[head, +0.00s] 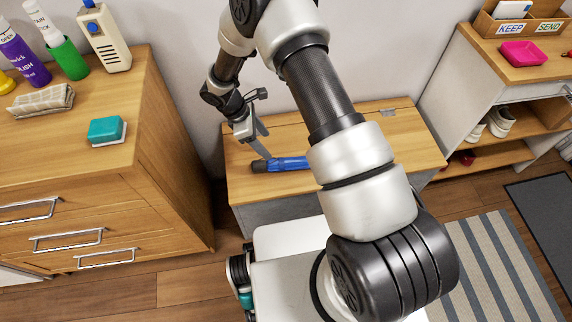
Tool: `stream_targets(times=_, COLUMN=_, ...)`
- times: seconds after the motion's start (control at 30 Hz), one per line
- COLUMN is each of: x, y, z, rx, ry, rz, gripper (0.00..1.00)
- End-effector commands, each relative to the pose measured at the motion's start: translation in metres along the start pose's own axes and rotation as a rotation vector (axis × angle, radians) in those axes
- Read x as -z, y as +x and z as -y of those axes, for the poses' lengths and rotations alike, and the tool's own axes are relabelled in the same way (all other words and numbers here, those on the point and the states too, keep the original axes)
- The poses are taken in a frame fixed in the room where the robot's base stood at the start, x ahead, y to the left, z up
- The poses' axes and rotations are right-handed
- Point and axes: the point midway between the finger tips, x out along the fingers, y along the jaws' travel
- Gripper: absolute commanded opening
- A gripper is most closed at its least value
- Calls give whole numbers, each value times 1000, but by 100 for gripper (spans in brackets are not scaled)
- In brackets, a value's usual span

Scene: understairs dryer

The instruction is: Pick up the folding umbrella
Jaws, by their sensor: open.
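The folding umbrella (289,163) is blue with a dark end at its left. It lies on the wooden top of a low bench (400,139) against the wall. My arm hides its right end. My gripper (262,143) points down above the bench, close to the umbrella's dark left end. It is open with nothing between its fingers. I cannot tell from this view whether a finger touches the umbrella.
A drawer cabinet (150,190) stands at the left, with a teal sponge (105,129), a folded cloth (42,100) and bottles on top. A shelf unit (490,66) with shoes (500,121) stands at the right. A striped rug (500,262) lies on the floor.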

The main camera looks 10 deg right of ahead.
Motion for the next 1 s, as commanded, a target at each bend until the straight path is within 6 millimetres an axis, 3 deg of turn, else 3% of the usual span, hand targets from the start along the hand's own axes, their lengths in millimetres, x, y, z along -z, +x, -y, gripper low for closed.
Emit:
stream_targets(times=0.03, x=0, y=16, z=1, rx=5, ry=2, rz=2, gripper=61)
stream_targets(times=0.3, x=-1, y=72, z=1, rx=4, ry=4, rz=1, gripper=61)
stream_targets(times=0.67, x=-2, y=99, z=1, rx=2, ry=3, rz=1, gripper=61)
stream_targets(times=1.0, x=-8, y=144, z=2, rx=3, ry=4, rz=0, gripper=61)
